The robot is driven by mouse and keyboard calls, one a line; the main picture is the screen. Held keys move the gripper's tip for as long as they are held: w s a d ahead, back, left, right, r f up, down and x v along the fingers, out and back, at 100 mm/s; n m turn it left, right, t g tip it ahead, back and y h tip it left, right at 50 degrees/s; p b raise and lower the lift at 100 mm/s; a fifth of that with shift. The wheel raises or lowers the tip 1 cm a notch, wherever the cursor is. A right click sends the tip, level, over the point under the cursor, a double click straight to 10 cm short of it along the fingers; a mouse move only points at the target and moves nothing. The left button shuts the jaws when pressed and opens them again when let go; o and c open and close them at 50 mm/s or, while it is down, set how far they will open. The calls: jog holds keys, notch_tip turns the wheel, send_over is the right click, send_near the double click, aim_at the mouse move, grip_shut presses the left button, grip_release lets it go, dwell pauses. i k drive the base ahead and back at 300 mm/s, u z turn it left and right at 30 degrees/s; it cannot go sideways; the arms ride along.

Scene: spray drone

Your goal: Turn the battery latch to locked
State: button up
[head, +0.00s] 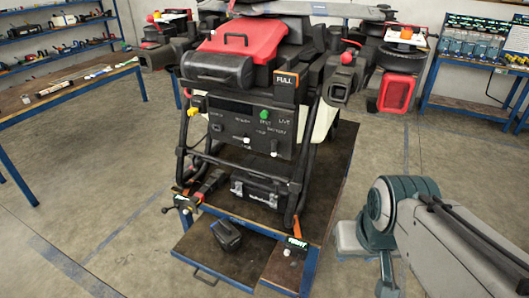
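The spray drone stands on a dark-topped blue cart (334,165), with a red cover (245,40) and a black front panel (240,128). Small white lettering on the panel is hard to read; one label at its right looks like "BATTERY". A small pale lever or switch (274,149) sits below that label, but I cannot tell whether it is the battery latch or how it is turned. A green knob (264,115) is above. A black case (258,190) sits low inside the frame. My arm shows at the lower right, apart from the drone; my gripper is out of view.
A loose black block (226,235) lies on the cart's low front shelf. Orange-handled tools or clamps (296,243) are at the front corners. Tool benches (60,90) stand at left and right (470,103). Bare floor lies left of the cart.

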aim_at(274, 143)
jog(key=u, duration=0.4)
jog(key=i, duration=0.45)
jog(key=u, duration=1.15)
